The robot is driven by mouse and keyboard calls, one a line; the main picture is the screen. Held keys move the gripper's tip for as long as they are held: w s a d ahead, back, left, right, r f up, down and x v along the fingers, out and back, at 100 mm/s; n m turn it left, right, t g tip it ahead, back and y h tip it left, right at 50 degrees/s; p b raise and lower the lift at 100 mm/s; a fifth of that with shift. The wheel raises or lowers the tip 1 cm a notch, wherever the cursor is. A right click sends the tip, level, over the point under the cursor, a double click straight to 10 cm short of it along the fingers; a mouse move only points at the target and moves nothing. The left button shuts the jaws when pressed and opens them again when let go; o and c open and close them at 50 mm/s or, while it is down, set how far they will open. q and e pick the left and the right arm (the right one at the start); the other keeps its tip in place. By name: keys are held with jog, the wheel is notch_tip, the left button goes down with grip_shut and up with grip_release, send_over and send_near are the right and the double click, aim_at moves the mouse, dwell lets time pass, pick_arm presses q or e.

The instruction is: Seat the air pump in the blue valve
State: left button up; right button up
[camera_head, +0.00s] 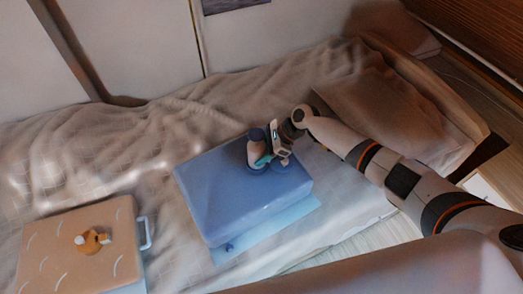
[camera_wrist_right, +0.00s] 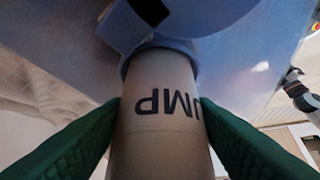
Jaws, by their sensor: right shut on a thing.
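The air pump (camera_head: 256,152) is a beige cylinder with a dark blue end, over the top of the blue block (camera_head: 225,190) on the bed. My right gripper (camera_head: 268,158) is shut on it. In the right wrist view the pump (camera_wrist_right: 158,130) shows dark letters, "UMP", between two green fingers. A blue-grey collar (camera_wrist_right: 150,50) surrounds its far end. Whether this collar is the blue valve or part of the pump, and whether the pump is seated, I cannot tell. My left gripper is not in view.
An orange-tan block (camera_head: 45,250) with a small orange fitting (camera_head: 90,242) on top lies at the left. A small blue piece (camera_head: 229,247) is at the blue block's front side. Rumpled bedding (camera_head: 80,165) surrounds both blocks, and a pillow (camera_head: 385,115) lies behind my right arm.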

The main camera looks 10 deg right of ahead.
jog(key=o, duration=1.2)
jog(key=shift+o, duration=0.2)
jog(key=v, duration=1.2)
jog(key=shift+p, duration=0.3)
